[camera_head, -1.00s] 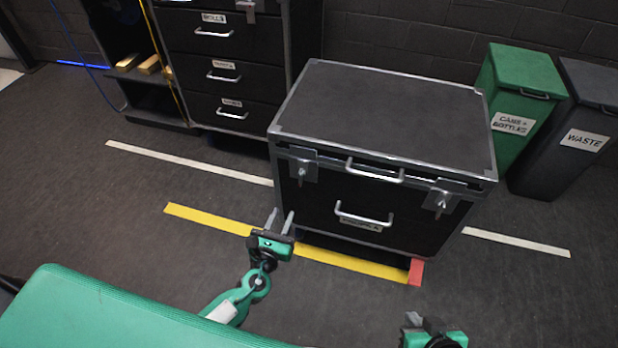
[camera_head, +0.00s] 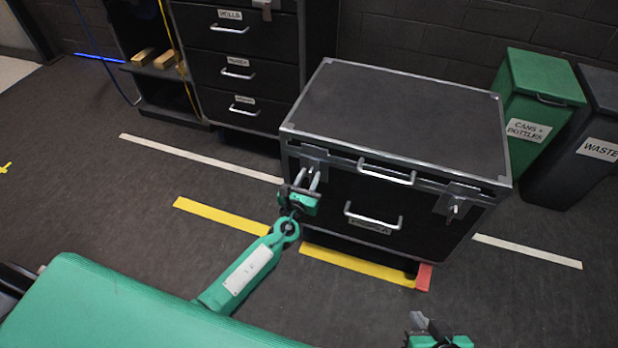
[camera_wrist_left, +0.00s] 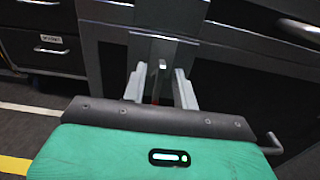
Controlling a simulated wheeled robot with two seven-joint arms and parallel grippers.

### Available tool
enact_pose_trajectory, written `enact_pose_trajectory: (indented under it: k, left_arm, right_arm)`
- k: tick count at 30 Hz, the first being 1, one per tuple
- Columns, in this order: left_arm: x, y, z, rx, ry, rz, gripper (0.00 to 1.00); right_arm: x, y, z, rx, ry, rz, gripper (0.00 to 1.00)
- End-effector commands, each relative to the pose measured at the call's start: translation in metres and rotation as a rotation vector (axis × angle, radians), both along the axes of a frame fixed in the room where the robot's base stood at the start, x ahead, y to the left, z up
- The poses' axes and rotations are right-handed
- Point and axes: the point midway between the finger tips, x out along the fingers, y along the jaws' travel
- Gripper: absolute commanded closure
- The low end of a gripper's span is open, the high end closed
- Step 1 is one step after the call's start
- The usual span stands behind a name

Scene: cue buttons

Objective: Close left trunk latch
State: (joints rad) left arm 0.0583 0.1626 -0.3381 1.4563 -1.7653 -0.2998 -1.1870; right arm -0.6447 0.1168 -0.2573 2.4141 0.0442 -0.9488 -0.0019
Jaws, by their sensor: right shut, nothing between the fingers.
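The black trunk (camera_head: 400,110) has metal edges, and its lid is down. Its left latch (camera_head: 313,158) is a metal plate with a small lever, high on the front at the left corner. My left gripper (camera_head: 308,178) is right at this latch. In the left wrist view, its two fingers (camera_wrist_left: 160,88) are apart, on either side of the latch lever (camera_wrist_left: 161,68), with gaps visible. I cannot tell if a finger touches the lever. The right latch (camera_head: 456,204) is at the trunk's other front corner. My right gripper (camera_head: 430,325) is shut and empty at the bottom edge, away from the trunk.
A lid handle (camera_head: 387,172) and a lower front handle (camera_head: 373,216) stick out from the trunk. Yellow tape (camera_head: 355,265) and a red block (camera_head: 424,277) are at its base. A drawer cabinet (camera_head: 240,70) stands behind left, green and grey bins (camera_head: 541,90) at right.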

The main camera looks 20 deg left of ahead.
Motion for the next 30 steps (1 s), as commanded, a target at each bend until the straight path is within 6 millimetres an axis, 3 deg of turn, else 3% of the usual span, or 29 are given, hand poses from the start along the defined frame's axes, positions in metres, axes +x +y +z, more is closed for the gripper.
enact_pose_trajectory:
  k: [10, 15, 27, 30]
  left_arm:
    - [0.004, 0.000, 0.000, 0.000, 0.000, 0.000, 0.71]
    - [0.003, 0.000, 0.000, 0.000, 0.000, 0.000, 1.00]
    - [0.003, 0.000, -0.003, -0.020, 0.005, -0.001, 1.00]
    - [0.002, 0.001, -0.004, -0.054, 0.007, -0.001, 1.00]
  right_arm:
    - [0.000, 0.002, 0.000, 0.003, -0.007, 0.006, 1.00]
    - [-0.001, 0.002, -0.001, 0.002, -0.004, 0.007, 1.00]
    - [0.001, 0.003, -0.002, 0.007, -0.018, 0.006, 1.00]
    - [0.002, 0.011, -0.005, 0.029, -0.046, 0.011, 1.00]
